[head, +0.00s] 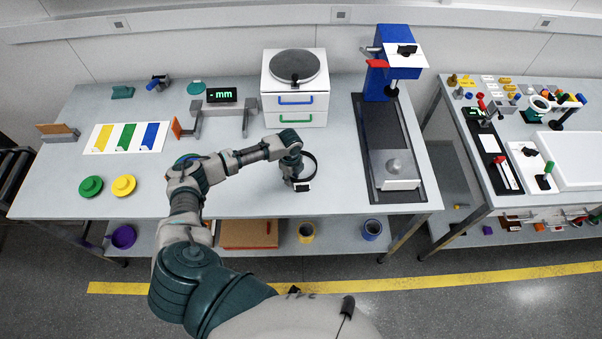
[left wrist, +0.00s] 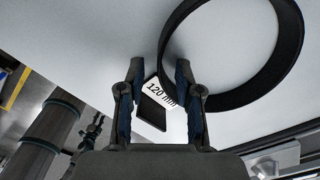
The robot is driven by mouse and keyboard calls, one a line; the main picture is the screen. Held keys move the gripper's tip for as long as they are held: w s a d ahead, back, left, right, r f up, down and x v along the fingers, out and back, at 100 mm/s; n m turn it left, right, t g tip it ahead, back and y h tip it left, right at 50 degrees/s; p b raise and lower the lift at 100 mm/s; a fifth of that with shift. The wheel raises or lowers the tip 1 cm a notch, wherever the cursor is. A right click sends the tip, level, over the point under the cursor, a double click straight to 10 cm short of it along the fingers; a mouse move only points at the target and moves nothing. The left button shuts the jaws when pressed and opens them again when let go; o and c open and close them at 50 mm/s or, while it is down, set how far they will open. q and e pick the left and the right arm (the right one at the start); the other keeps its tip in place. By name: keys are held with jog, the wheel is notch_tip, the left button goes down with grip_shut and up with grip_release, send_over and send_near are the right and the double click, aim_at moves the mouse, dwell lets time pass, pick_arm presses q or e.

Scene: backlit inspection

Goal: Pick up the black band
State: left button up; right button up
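The black band (head: 315,168) is a thin ring on the grey table, near its front edge. In the left wrist view the black band (left wrist: 246,97) is a large hoop at the upper right. My left gripper (head: 298,178) points down at the band's left side. In the left wrist view the left gripper (left wrist: 158,68) is open, with part of the band's wall beside the right finger. I cannot tell whether they touch. My right gripper is not in view.
A white drawer unit (head: 295,87) with a round plate stands behind the band. A blue-columned stand (head: 378,78) on a dark base is to the right. A green disc (head: 91,187) and a yellow disc (head: 124,186) lie far left.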

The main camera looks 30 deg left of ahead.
pick_arm(q)
jog(key=shift+a+f, duration=0.1)
jog(key=shift+f, duration=0.2)
grip_shut()
